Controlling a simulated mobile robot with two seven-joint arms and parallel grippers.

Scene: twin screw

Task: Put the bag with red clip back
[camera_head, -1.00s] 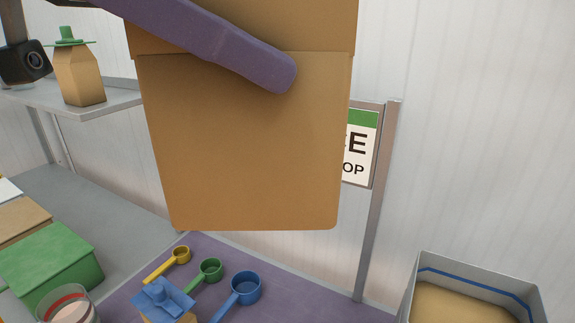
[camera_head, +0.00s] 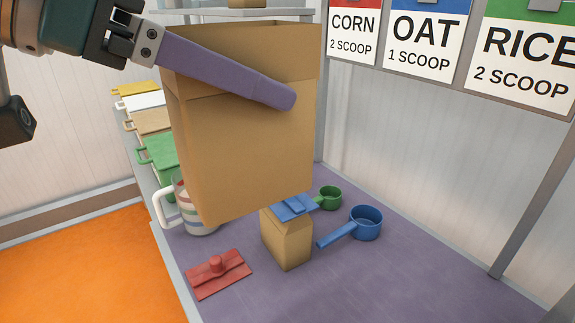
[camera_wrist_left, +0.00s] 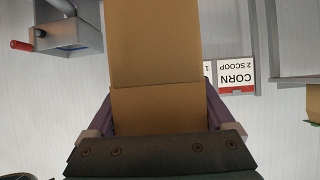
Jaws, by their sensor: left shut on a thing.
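A brown paper bag (camera_head: 245,135) hangs upright above the purple mat in the head view, its top unfolded and no clip on it. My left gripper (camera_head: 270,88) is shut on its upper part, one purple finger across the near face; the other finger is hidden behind. The left wrist view shows the bag (camera_wrist_left: 155,50) between both fingers. A red clip (camera_head: 218,272) lies loose on the mat at the front left. My right gripper is not in view.
A small bag (camera_head: 288,243) with a blue clip (camera_head: 293,207) stands just below the held bag. A blue scoop (camera_head: 365,223), a green scoop (camera_head: 329,197) and a white-handled measuring cup (camera_head: 197,217) are close by. The mat's right front is clear.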

